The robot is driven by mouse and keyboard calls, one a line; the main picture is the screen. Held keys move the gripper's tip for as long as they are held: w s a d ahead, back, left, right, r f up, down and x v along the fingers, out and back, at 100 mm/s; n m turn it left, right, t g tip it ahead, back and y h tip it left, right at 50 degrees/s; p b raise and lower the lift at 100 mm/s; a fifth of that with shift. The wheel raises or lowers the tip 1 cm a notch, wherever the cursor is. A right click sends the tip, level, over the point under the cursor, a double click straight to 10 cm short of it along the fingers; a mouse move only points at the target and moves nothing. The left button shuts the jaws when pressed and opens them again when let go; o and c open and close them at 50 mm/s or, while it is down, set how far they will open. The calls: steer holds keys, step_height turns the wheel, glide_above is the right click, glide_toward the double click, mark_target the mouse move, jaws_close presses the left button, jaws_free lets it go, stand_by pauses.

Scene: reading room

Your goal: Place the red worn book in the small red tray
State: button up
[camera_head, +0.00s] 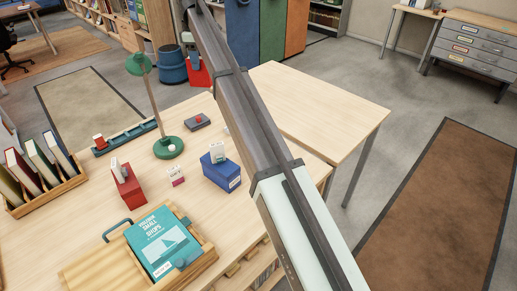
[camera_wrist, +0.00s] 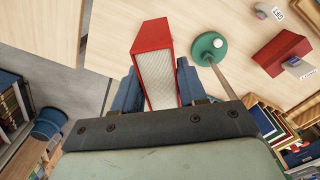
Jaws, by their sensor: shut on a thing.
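The red book (camera_wrist: 152,38) is between the two blue fingers of my gripper (camera_wrist: 157,88) in the wrist view, its pale page edge facing the camera. My gripper is shut on it. In the head view the red book (camera_head: 200,76) shows beyond the far table edge, held by my gripper (camera_head: 192,56) at the end of my arm. A small red box-like holder (camera_head: 127,187) with a white card stands on the table left of centre; it also shows in the wrist view (camera_wrist: 283,52). It looks like the red tray; its inside is not clear. The book is well apart from it.
A green lamp (camera_head: 169,147) stands behind the red holder. A blue holder (camera_head: 221,173) is to its right. A teal book (camera_head: 158,243) lies in a wooden tray in front. A wooden rack (camera_head: 46,193) of books is at left. The right part of the table (camera_head: 315,110) is clear.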

steer(key=s+d+f+m, duration=0.3)
steer(key=d, duration=0.6)
steer(key=s+d+f+m, duration=0.2)
steer(key=s+d+f, duration=0.1)
steer(key=d, duration=0.6)
steer(key=s+d+f+m, duration=0.3)
steer(key=s+d, duration=0.1)
steer(key=d, duration=0.5)
steer(key=s+d+f+m, duration=0.4)
steer(key=s+d, duration=0.4)
steer(key=d, duration=0.1)
steer(key=s+d+f+m, duration=0.4)
steer(key=s+d, duration=0.4)
steer(key=d, duration=0.2)
steer(key=w+a+r+n, duration=0.2)
steer(key=w+a+n, duration=0.2)
steer(key=a+n, duration=0.45)
steer(key=w+a+r+n, duration=0.2)
steer(key=w+a+n, duration=0.2)
steer(key=a+n, duration=0.45)
steer(key=w+a+r+n, duration=0.2)
steer(key=w+a+n, duration=0.1)
steer(key=a+n, duration=0.55)
step_height(320, 180, down, 10)
steer(key=n, duration=0.1)
steer(key=shift+w+d, duration=0.2)
steer(key=shift+d, duration=0.2)
